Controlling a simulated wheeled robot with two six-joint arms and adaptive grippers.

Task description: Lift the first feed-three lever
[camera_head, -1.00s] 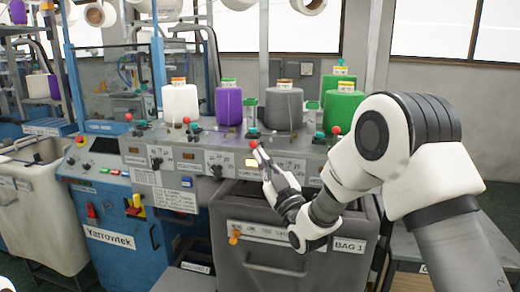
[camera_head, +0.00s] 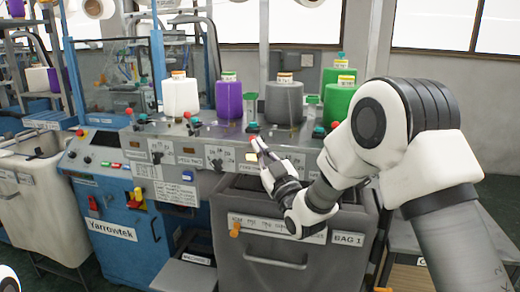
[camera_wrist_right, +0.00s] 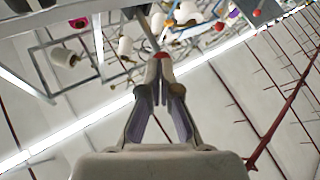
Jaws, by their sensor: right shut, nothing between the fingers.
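My right gripper (camera_head: 259,142) is shut and empty, with its fingertips at the front edge of the grey feed panel (camera_head: 225,135). A lever with a red ball knob (camera_head: 253,139) is right at the fingertips. In the right wrist view the red knob (camera_wrist_right: 162,56) shows just beyond the closed fingertips (camera_wrist_right: 163,68), with a grey rod (camera_wrist_right: 146,30) behind it. I cannot tell whether they touch. Other red-knobbed levers stand along the panel, one at the left (camera_head: 187,115) and one at the right (camera_head: 335,125). The panel labels are too small to read. My left gripper is not in view.
White (camera_head: 180,97), purple (camera_head: 229,101), grey (camera_head: 284,104) and green (camera_head: 339,104) yarn cones stand on the panel behind the levers. A grey bin (camera_head: 275,255) marked BAG 1 is below. The blue Yarrowtek cabinet (camera_head: 125,250) is at left.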

